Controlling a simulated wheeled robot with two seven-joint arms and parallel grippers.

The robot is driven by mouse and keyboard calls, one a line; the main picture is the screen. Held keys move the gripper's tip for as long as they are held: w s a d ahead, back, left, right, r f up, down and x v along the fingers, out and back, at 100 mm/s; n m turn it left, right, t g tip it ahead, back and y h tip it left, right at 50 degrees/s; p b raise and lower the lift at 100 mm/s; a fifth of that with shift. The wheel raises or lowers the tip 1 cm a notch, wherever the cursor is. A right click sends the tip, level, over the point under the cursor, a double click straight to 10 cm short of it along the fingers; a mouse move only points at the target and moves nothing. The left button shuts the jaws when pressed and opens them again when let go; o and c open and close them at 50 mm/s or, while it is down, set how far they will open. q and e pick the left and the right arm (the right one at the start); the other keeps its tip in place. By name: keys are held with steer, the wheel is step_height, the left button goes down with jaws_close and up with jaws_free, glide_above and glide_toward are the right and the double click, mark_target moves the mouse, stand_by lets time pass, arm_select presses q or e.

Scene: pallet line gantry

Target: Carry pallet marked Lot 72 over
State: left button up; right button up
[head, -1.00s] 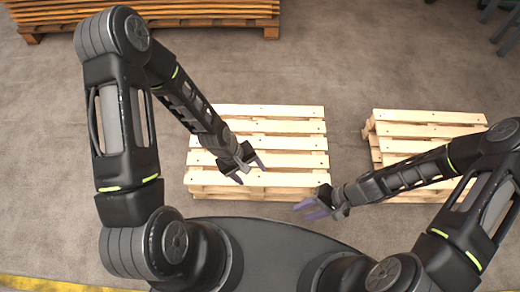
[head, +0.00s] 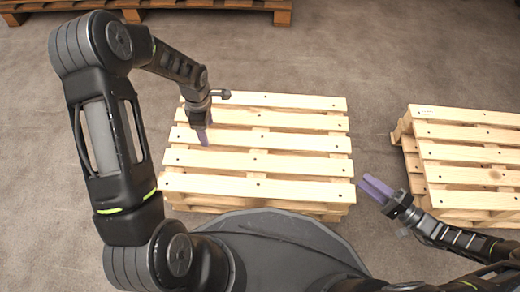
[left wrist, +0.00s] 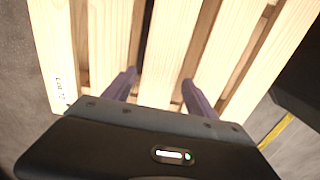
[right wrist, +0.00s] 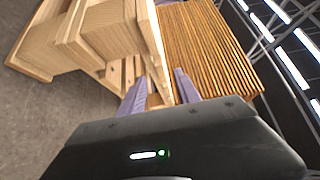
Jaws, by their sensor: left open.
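A pale wooden pallet (head: 290,143) lies on the floor in front of me. A mark that appears to read "Lot 72" shows on a board end of this pallet (left wrist: 68,95) in the left wrist view. My left gripper (head: 204,138) points down over its left part. Its purple fingers are apart, with a slat between them in the left wrist view; I cannot tell whether they touch it. My right gripper (head: 373,189) is low beside the pallet's right side. Its fingers are apart, and a pallet board edge (right wrist: 156,55) shows between them in the right wrist view.
A second pale pallet (head: 470,132) stands to the right, with a strip of bare floor between the two. A brown wooden stack (head: 190,4) is at the back left, and it also shows in the right wrist view (right wrist: 205,45). The floor behind the pallets is clear.

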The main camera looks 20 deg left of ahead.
mark_target(210, 142)
steer(key=shift+a, duration=0.1)
arm_select(q)
steer(key=shift+f, duration=3.9)
arm_select(e)
steer(key=shift+x, duration=3.9)
arm_select(q)
steer(key=shift+c, duration=0.3)
arm_select(e)
steer(key=shift+c, duration=0.2)
arm_select(q)
steer(key=c, duration=0.7)
arm_select(e)
steer(key=c, duration=0.8)
arm_select(q)
jaws_close()
arm_select(e)
jaws_close()
arm_select(q)
steer(key=shift+r, duration=0.1)
